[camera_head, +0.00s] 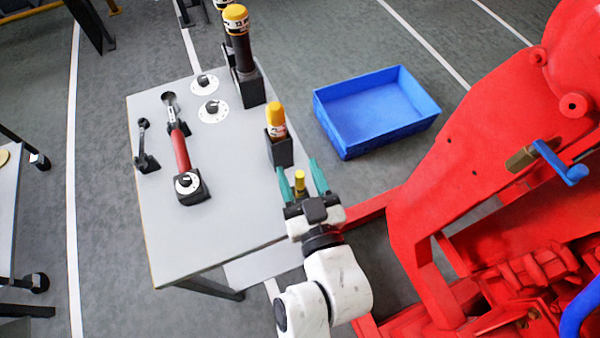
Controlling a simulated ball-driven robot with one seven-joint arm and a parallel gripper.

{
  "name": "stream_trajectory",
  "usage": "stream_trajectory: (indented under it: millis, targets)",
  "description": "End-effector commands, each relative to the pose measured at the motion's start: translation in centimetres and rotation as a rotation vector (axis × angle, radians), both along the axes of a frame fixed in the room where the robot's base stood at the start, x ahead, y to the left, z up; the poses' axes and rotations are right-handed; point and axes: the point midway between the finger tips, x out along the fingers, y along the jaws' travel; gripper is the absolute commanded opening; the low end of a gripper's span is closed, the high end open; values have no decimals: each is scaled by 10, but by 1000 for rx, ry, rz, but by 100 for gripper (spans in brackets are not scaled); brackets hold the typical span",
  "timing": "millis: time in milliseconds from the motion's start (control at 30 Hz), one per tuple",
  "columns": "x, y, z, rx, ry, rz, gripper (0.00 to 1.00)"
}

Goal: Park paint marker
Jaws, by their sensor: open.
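The paint marker (277,118), with an orange-yellow cap and a pale label band, stands upright in a black block holder (280,152) near the right edge of the grey table. Its lower part is hidden in the holder. My gripper (300,164) has two green fingers spread apart, below and right of the holder in the picture. The fingers look apart from the marker. A small yellow-topped piece (299,182) shows between the fingers; I cannot tell whether it belongs to my gripper.
On the grey table (225,225) are a red-handled tool (180,150), a small black tool (142,140), round white dials and taller yellow-topped tools (238,45) in black holders. An empty blue tray (375,110) is right of the table. A red machine (460,150) fills the right side.

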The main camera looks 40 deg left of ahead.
Motion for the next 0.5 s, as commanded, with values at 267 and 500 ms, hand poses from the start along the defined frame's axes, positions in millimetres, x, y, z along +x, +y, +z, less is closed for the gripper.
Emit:
stream_trajectory:
  millis: [267,500]
  targets:
    - [-12,-20,-3,-1,0,0,53]
    - [-33,-61,-4,-2,1,0,53]
